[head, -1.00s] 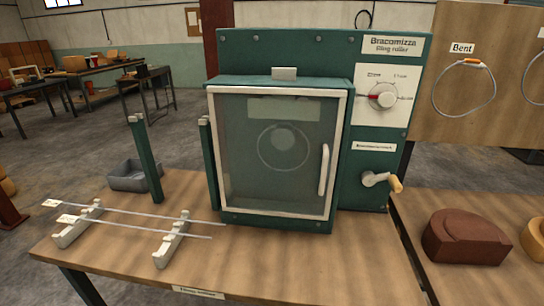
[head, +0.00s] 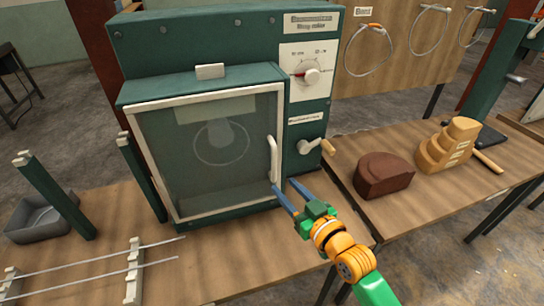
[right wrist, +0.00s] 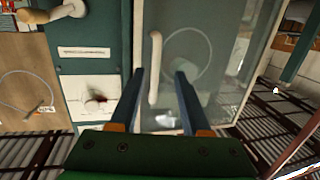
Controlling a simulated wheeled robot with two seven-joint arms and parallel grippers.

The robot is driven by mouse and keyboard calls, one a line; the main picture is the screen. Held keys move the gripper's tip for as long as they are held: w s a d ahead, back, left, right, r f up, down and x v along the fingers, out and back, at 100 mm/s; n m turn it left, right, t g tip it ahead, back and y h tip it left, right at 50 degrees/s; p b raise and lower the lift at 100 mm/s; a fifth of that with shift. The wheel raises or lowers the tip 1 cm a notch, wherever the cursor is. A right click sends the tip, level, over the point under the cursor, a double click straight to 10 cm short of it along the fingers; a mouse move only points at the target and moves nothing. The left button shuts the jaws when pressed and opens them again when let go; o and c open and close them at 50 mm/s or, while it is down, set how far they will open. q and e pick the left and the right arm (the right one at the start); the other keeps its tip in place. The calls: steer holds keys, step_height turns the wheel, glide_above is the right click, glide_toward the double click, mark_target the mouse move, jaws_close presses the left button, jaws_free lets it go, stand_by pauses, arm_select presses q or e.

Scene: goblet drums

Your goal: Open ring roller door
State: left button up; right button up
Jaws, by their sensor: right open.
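The green ring roller (head: 215,42) stands on a wooden bench with its framed glass door (head: 165,150) closed. A large ring shows behind the glass. The white upright door handle (head: 273,158) is on the door's right side; it also shows in the right wrist view (right wrist: 155,62). My right gripper (head: 284,185) is open, its blue fingertips near the lower end of the handle. In the right wrist view the handle appears between the two fingers (right wrist: 160,74); I cannot tell whether they touch it. My left gripper is not in view.
A crank (head: 308,146) and a dial (head: 310,76) are right of the door. A dark red block (head: 383,176) and a tan stepped block (head: 448,146) sit on the right bench. Metal rods on stands and a grey tray (head: 42,220) are at left.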

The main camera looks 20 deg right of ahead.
mark_target(275, 166)
steer(key=shift+t, duration=0.6)
steer(key=w, duration=0.2)
steer(key=w+r, duration=0.1)
steer(key=w, duration=0.2)
steer(key=w+a+r+p, duration=0.1)
steer(key=w, duration=0.1)
steer(key=shift+w+a, duration=0.1)
steer(key=shift+w, duration=0.2)
steer(key=shift+s, duration=0.1)
jaws_close()
stand_by(0.3)
